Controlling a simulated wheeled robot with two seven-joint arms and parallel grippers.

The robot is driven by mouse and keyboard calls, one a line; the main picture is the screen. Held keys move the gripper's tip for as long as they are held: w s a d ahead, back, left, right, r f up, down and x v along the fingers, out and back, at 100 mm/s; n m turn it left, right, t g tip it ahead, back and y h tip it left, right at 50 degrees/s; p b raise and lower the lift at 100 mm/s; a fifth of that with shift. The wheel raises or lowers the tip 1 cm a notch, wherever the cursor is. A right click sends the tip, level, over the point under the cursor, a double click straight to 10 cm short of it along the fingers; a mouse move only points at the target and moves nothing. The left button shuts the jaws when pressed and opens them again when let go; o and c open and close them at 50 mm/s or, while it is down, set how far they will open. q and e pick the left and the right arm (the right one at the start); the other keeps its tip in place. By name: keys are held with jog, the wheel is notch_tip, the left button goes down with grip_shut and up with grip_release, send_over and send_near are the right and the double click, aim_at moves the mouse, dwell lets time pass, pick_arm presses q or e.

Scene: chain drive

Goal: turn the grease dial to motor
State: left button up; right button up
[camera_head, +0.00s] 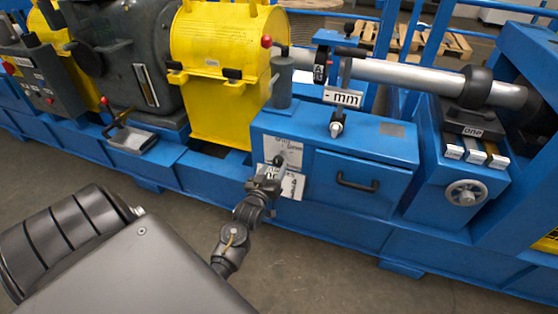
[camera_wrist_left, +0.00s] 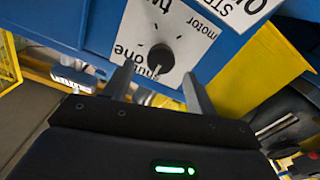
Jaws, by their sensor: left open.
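The grease dial (camera_wrist_left: 160,57) is a small dark round knob on a white label plate (camera_wrist_left: 135,38) on the blue cabinet front. The plate carries printed words. "motor" reads to the right of the knob and "one" to its left; other words are partly cut off or covered. The dial's setting is not clear to me. My left gripper (camera_wrist_left: 158,76) is open, its two fingers pointing at the plate on either side of the knob's lower side, apparently not gripping it. In the head view my left gripper (camera_head: 268,176) is at the plate, partly covering it. My right gripper is not in view.
A yellow housing (camera_head: 218,110) is to the left. Open floor (camera_head: 330,265) lies in front.

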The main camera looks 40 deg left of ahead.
aim_at(277, 163)
pick_arm(q)
jog(key=x, duration=0.5)
jog(key=shift+w+a+b, duration=0.15)
jog(key=shift+w+b, duration=0.2)
jog(key=shift+b, duration=0.05)
jog(key=shift+w+a, duration=0.15)
jog(key=shift+w, duration=0.35)
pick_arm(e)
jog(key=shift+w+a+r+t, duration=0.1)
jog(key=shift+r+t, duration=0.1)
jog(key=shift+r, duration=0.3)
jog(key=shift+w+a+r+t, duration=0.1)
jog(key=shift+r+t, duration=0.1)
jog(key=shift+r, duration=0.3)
